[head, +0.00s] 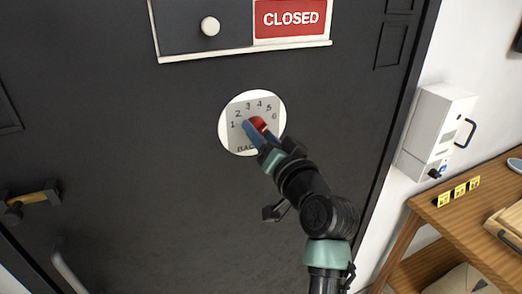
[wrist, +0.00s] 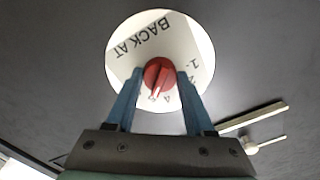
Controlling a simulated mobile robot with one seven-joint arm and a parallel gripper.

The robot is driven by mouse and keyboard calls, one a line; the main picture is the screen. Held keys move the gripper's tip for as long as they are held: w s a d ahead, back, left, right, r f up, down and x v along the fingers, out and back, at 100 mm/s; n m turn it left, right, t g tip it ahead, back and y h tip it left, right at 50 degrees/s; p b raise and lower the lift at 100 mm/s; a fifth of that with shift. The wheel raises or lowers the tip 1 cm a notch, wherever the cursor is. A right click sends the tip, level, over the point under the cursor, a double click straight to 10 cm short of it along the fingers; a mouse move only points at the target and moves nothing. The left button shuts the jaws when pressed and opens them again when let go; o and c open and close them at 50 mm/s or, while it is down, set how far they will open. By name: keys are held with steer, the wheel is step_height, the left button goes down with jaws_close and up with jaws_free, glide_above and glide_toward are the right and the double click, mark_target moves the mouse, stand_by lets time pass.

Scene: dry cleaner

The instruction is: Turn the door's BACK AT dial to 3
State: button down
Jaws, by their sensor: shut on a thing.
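The BACK AT dial is a round white plate (head: 234,138) on the dark door, with numbers 1 to 6 arched over its top in the head view. Its red knob (head: 259,123) is at the centre, partly covered by my fingers. My gripper (head: 255,128) is shut on the knob. In the wrist view the plate (wrist: 122,62) appears turned around, and my gripper's blue fingers (wrist: 157,83) flank the red knob (wrist: 158,72). Some numbers are hidden by the fingers.
A sliding CLOSED sign (head: 291,18) with a round white knob (head: 210,27) sits above the dial. A brass door handle (head: 36,198) is at lower left. A white wall box (head: 434,128) and a wooden table (head: 452,216) with yellow tags stand at right.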

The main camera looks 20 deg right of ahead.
steer(key=shift+d+f+n+b, duration=0.1)
steer(key=shift+n+b, duration=6.3)
steer(key=shift+b, duration=0.1)
steer(key=shift+c, duration=1.4)
jaws_free()
steer(key=s+b, duration=0.2)
steer(key=s, duration=1.1)
steer(key=shift+d, duration=0.2)
